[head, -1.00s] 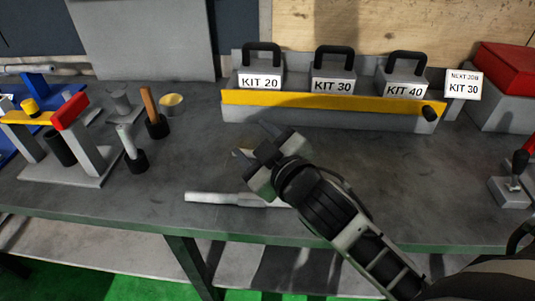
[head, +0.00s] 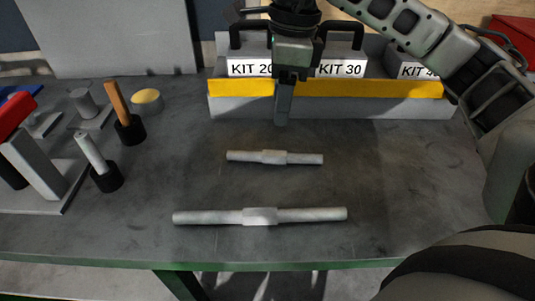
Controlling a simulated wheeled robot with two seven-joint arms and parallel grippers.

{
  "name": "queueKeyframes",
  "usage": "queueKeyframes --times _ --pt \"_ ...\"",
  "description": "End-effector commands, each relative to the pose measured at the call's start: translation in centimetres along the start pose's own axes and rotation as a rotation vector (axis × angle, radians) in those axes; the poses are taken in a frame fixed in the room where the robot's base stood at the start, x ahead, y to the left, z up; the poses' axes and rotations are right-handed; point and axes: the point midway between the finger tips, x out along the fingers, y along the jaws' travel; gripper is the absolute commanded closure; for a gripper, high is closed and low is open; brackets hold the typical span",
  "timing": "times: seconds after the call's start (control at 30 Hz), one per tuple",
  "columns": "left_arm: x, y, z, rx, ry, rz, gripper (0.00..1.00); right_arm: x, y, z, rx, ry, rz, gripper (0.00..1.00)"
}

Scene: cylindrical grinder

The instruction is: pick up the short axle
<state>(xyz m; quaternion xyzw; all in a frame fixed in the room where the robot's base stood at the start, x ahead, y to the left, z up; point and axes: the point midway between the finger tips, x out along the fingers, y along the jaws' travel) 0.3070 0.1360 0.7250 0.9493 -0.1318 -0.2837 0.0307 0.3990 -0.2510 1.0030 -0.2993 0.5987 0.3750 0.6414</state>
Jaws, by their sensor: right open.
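The short axle (head: 274,157) is a pale grey stepped rod lying on the bench, roughly left to right in the head view. A longer axle (head: 260,216) of the same kind lies nearer the front edge, about parallel to it. My right gripper (head: 283,118) points down just beyond the short axle, in front of the kit rack. It is open and empty, apart from the axle; its fingers overlap in this view. My left gripper is not in view.
The kit rack (head: 229,107) with a yellow strip and labelled blocks stands behind my right gripper. The bench right of the axles is clear.

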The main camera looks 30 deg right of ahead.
Motion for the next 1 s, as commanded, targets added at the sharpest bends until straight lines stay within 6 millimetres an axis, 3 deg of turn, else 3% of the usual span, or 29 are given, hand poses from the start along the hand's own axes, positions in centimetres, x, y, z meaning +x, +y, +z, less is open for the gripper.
queueKeyframes --times 0.03,0.17,0.6,0.87,1.0 --pt "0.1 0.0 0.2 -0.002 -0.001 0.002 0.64 -0.5 -0.8 -1.2 0.022 0.043 -0.034 0.46" --pt "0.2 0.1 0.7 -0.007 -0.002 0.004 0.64 -0.3 -1.6 -2.7 0.046 0.103 -0.066 0.46" --pt "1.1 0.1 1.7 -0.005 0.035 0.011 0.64 8.3 -2.1 -3.6 0.046 0.105 -0.064 0.46" --pt "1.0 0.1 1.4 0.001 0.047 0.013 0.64 9.9 -2.4 -3.7 0.045 0.104 -0.065 0.46" --pt "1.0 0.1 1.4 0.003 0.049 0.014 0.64 11.8 -3.0 -3.7 0.046 0.106 -0.063 0.46"
